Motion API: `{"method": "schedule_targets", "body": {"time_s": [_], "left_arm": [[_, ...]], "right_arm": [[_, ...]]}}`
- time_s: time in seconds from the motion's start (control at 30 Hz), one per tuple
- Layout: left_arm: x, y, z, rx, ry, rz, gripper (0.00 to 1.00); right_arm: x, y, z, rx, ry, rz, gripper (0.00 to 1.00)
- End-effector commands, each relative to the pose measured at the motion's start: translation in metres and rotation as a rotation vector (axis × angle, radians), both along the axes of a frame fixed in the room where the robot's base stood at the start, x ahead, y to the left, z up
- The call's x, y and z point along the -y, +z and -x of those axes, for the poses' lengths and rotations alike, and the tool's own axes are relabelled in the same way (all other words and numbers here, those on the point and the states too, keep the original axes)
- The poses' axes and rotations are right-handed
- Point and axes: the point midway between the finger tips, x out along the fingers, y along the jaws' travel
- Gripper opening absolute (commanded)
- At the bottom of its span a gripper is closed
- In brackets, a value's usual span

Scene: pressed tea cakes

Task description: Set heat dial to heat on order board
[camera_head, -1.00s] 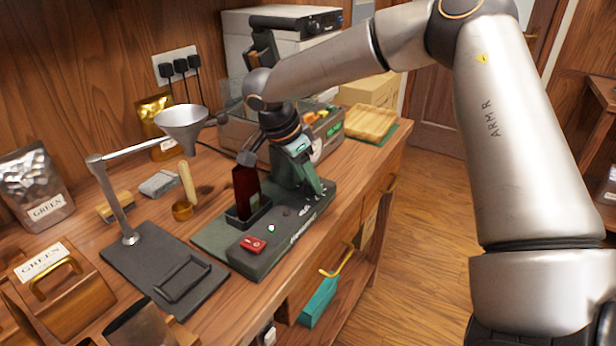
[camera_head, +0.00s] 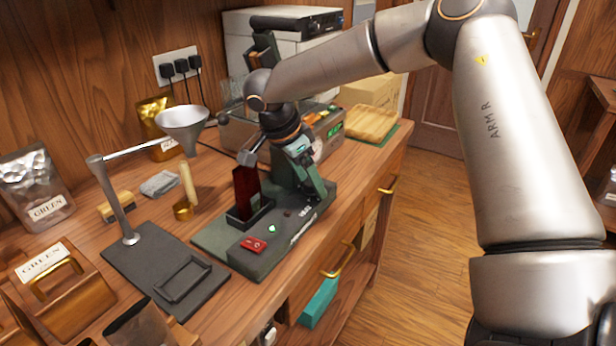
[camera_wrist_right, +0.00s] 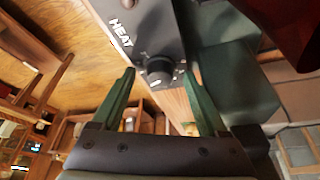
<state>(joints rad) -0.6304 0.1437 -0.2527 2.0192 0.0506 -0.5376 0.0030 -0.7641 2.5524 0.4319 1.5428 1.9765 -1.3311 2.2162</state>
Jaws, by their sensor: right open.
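The heat dial (camera_wrist_right: 158,70) is a dark round knob on the grey base of the press, beside the white word HEAT, in the right wrist view. The press base (camera_head: 262,262) stands on the bench in the head view; the dial is not clear there, close to my gripper. My right gripper (camera_wrist_right: 160,88) is open, its two green fingers on either side of the dial. I cannot tell whether they touch it. In the head view my right gripper (camera_head: 318,187) points down at the right side of the press. I cannot make out the order board. My left gripper is not in view.
A dark red block (camera_head: 246,190) stands in a holder on the press base, near a red switch (camera_head: 253,244) and a small green light (camera_head: 272,229). Drawer handles stick out at the bench front.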

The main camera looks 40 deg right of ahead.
Motion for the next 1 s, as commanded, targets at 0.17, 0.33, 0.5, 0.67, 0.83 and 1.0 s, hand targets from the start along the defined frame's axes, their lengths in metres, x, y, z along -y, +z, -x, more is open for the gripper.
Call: {"method": "schedule_targets", "body": {"time_s": [0.17, 0.33, 0.5, 0.67, 0.83, 1.0], "left_arm": [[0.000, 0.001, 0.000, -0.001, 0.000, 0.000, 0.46], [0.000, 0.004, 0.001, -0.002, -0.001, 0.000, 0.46], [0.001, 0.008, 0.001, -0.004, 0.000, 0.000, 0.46], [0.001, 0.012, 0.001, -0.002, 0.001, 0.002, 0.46], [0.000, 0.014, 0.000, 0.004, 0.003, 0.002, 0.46], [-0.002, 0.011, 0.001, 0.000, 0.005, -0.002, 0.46]], "right_arm": [[-0.004, 0.011, -0.001, 0.003, 0.000, 0.000, 0.77], [-0.016, 0.041, -0.003, 0.004, 0.001, -0.002, 0.77], [-0.030, 0.076, -0.005, 0.003, 0.000, -0.002, 0.77], [-0.041, 0.101, -0.007, 0.001, 0.000, -0.002, 0.77], [-0.046, 0.114, -0.007, 0.000, 0.000, -0.001, 0.77], [-0.047, 0.116, -0.007, 0.000, 0.000, 0.000, 0.77]]}}
